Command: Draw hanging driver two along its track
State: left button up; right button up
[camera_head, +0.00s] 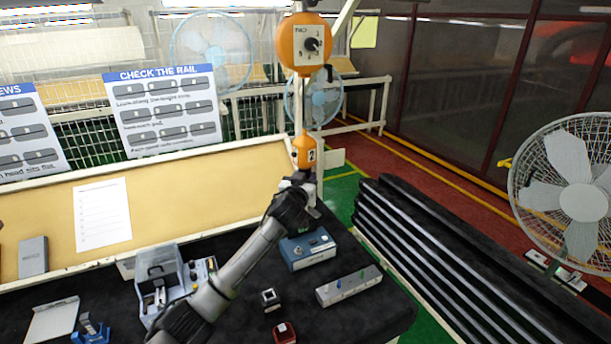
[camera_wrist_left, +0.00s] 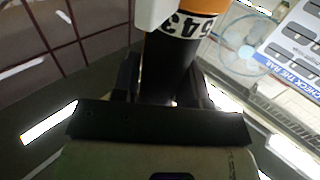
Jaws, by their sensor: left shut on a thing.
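Hanging driver two (camera_head: 305,150) is orange with a white "2" label and hangs below a round orange balancer (camera_head: 304,44) with a dial. My left gripper (camera_head: 300,181) is shut on the driver's lower part, just under the label. In the left wrist view the driver's dark body (camera_wrist_left: 168,70) stands between my two fingers, with an orange band and a white strip of numbers above it. The fingers hide part of the driver's lower end. My right gripper is not in view.
Below my arm, the dark bench holds a blue box (camera_head: 308,250), a grey block with small pegs (camera_head: 349,286) and a red-dark box (camera_head: 284,332). A tan board (camera_head: 180,205) stands behind. Black ribbed stacks (camera_head: 450,265) and a fan (camera_head: 580,200) are at the right.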

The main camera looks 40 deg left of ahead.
pick_arm(q)
jog(key=c, duration=0.4)
jog(key=shift+r, duration=0.1)
grip_shut()
